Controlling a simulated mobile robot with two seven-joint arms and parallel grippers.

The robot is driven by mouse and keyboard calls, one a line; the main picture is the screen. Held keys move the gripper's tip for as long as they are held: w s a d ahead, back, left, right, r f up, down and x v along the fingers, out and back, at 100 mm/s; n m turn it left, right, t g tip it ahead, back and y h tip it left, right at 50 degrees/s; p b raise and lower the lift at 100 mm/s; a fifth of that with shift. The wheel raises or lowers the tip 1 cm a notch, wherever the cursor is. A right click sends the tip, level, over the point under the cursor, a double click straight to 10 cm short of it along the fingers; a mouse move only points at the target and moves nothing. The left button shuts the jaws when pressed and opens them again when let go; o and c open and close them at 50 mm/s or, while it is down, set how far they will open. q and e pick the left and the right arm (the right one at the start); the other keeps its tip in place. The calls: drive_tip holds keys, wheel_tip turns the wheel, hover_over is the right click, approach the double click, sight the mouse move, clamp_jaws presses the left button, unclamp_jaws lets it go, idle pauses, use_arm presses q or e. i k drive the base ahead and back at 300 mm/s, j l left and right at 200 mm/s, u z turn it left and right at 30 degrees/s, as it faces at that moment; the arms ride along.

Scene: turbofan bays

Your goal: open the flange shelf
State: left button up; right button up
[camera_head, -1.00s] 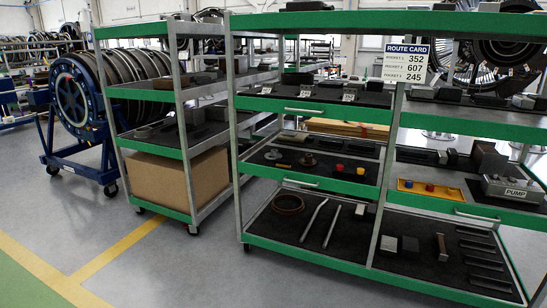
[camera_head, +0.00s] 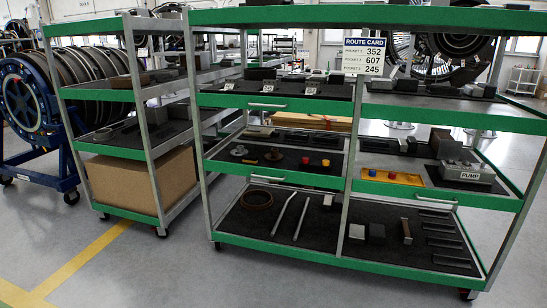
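The flange shelf appears to be the middle-left shelf (camera_head: 222,164) of the green and grey rack. Flange-like discs (camera_head: 239,150) lie on its dark mat, with red and yellow caps (camera_head: 305,160) to their right. A pale bar handle (camera_head: 267,178) is on its green front edge. The shelf front looks level with the rack, not pulled out. Neither of my grippers is in view.
The upper-left shelf has its own handle (camera_head: 267,105). A bottom shelf holds a brown ring (camera_head: 257,199) and rods. A route card (camera_head: 364,57) hangs in front. A second rack with a cardboard box (camera_head: 122,184) stands left. Floor in front is clear.

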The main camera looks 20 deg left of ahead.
sight(294, 145)
drive_tip(key=i+j+u, duration=0.25)
drive_tip(key=i+j, duration=0.2)
drive_tip(key=i+j+u, duration=0.3)
drive_tip(key=i, duration=0.4)
drive_tip(key=i+j+u, duration=0.25)
drive_tip(key=i, duration=0.4)
drive_tip(key=i+u, duration=0.25)
drive_tip(key=i, duration=0.35)
